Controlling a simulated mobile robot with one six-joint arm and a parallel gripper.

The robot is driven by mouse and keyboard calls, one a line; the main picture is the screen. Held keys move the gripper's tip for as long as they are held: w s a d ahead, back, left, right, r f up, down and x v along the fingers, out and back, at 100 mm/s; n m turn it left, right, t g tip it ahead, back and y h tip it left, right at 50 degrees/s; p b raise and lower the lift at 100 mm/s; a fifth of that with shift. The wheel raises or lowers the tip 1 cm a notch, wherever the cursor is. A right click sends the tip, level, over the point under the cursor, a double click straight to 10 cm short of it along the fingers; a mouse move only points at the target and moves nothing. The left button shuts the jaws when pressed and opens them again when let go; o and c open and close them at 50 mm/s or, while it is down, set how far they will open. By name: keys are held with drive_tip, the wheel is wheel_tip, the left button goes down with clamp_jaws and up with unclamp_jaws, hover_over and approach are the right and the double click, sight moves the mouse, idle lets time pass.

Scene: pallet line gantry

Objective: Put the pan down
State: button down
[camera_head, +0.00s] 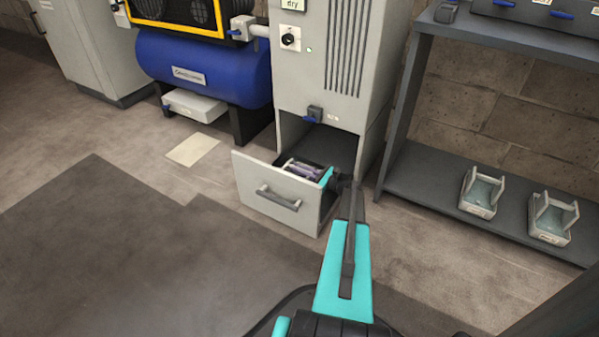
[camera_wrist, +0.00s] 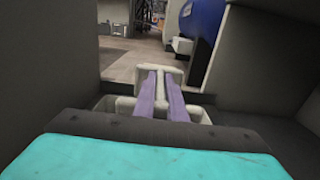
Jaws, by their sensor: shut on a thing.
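The pan (camera_wrist: 197,113) is a small pale tray with a handle bar. In the wrist view it lies just beyond my gripper (camera_wrist: 160,88), whose two purple fingers are closed on its pale handle bar. In the head view my gripper (camera_head: 304,169) reaches into the open drawer (camera_head: 270,194) of the grey cabinet (camera_head: 292,75). The pan is mostly hidden there by my gripper and the drawer front. I cannot tell whether its underside touches the drawer floor.
A dark shelf unit (camera_head: 424,192) on the right holds two similar pale pans (camera_head: 480,192) on its low shelf. A blue tank (camera_head: 205,68) stands left of the cabinet. A pale sheet (camera_head: 194,149) lies on the floor. The floor before the drawer is clear.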

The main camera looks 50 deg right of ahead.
drive_tip(key=shift+f, duration=0.1)
drive_tip(key=c, duration=1.8)
unclamp_jaws()
drive_tip(key=shift+s+r, duration=0.15)
drive_tip(key=shift+r, duration=0.05)
drive_tip(key=shift+s+d, duration=0.15)
drive_tip(key=shift+s, duration=0.2)
drive_tip(key=p+v, duration=0.4)
drive_tip(key=v, duration=0.7)
drive_tip(key=shift+f, duration=0.1)
